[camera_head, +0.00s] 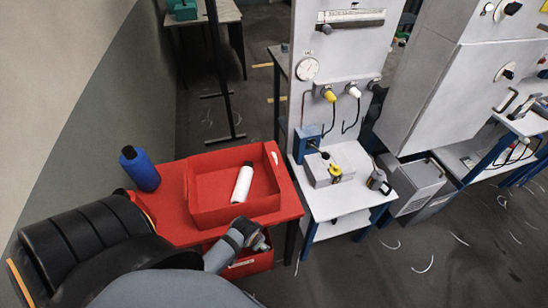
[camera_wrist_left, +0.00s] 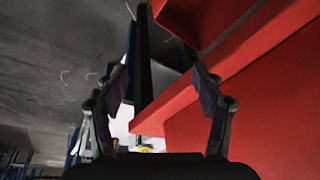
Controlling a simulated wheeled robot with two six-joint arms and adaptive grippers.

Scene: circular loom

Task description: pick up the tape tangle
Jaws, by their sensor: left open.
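I cannot make out a tape tangle for certain in either view. Several thin white curved strands lie on the dark floor, one of them a strand (camera_head: 423,264) right of the red table. My left gripper (camera_head: 258,238) is at the front edge of the red table, below the red tray. In the left wrist view, its two fingers (camera_wrist_left: 165,88) stand wide apart with nothing between them; red surfaces and the floor show beyond. My right gripper is not in view.
The red tray (camera_head: 204,212) on the red table (camera_head: 173,208) holds a white bobbin (camera_head: 243,183) with a dark end. A blue spool (camera_head: 140,170) stands left of it. A white workstation (camera_head: 332,205) is on the right. Open floor (camera_head: 365,282) lies in front.

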